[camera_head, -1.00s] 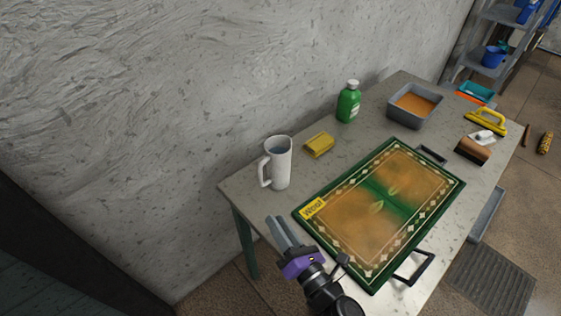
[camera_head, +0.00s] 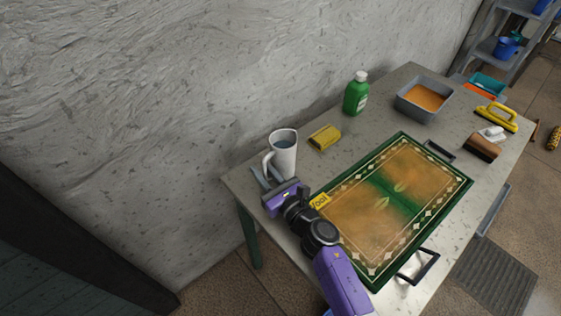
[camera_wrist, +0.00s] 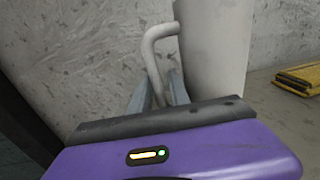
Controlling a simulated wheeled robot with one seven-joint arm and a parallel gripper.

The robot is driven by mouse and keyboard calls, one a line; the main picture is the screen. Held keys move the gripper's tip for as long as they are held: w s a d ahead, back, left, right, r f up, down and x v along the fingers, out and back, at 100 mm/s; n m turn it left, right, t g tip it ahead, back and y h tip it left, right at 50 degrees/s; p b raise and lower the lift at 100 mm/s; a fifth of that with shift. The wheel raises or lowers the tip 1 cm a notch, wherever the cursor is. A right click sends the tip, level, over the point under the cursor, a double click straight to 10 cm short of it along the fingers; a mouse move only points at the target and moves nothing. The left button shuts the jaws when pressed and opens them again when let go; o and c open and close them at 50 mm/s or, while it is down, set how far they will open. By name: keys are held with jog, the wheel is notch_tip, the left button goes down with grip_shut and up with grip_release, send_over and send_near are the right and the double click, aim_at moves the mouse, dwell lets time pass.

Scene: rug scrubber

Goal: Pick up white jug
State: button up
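The white jug (camera_head: 283,157) stands upright near the table's left end, with its handle on its left side and bluish-grey contents visible inside. In the wrist view the jug body (camera_wrist: 212,50) is to the right of the fingers and its handle (camera_wrist: 153,48) bends down between them. My gripper (camera_head: 264,174) is at the handle, in front of and left of the jug. Its two grey fingers (camera_wrist: 158,88) stand apart with the handle's lower part between them. I cannot tell whether either finger touches it.
A green-bordered rug (camera_head: 395,205) covers the table's middle and front. A wall (camera_head: 200,80) rises behind the table.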

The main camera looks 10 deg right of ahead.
jog(key=shift+w+a, duration=0.35)
jog(key=shift+w, duration=0.25)
jog(key=shift+c, duration=0.3)
grip_shut()
dwell(0.7)
